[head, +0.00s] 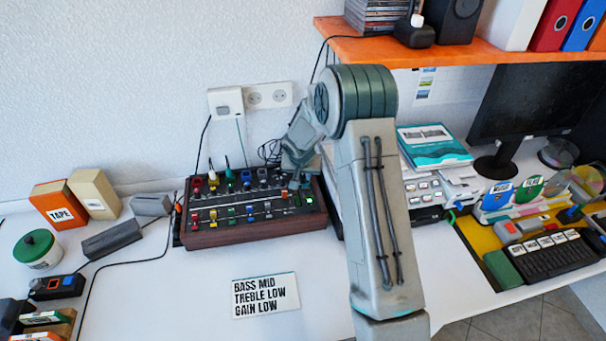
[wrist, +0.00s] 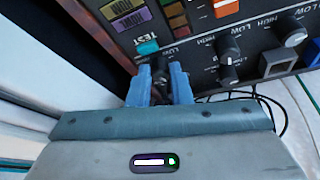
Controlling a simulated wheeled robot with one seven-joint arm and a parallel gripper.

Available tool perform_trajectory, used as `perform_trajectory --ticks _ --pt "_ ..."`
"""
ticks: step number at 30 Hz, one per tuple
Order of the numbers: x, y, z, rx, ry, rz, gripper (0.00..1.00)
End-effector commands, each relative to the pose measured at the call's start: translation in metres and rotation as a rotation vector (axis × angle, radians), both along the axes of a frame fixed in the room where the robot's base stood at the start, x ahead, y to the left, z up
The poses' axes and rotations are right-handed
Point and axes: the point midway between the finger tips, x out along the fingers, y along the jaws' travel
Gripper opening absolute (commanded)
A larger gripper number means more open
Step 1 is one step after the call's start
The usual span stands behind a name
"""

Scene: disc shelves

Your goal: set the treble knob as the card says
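The card (head: 265,296) lies flat on the table and reads BASS MID, TREBLE LOW, GAIN LOW. The mixer (head: 262,226) is a dark panel in a wooden case, with coloured knobs, buttons and sliders. My gripper (head: 293,178) is down at its back right part. In the wrist view its two blue fingers (wrist: 160,82) stand on either side of a dark knob (wrist: 160,90). I cannot tell whether they press on it. The fingers hide its label and pointer. Two more black knobs, one in the middle (wrist: 228,46) and one at right (wrist: 290,30), have LOW and HIGH marks. I cannot read which is treble.
An orange shelf (head: 455,52) hangs above and behind my arm. Books (head: 432,145) and papers stand right of the mixer. A tape box (head: 60,204), a green-lidded jar (head: 36,248) and cables lie at left. The table around the card is clear.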

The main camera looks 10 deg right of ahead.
Motion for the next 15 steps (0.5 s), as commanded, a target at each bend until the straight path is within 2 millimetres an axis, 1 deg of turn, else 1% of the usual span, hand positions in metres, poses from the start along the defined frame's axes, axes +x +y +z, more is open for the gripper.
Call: perform_trajectory --ticks 8,15 --pt "-0.0005 -0.0006 0.0002 0.0 0.001 0.024 0.0" --pt "-0.0009 -0.0029 0.001 0.001 0.002 0.142 0.0"
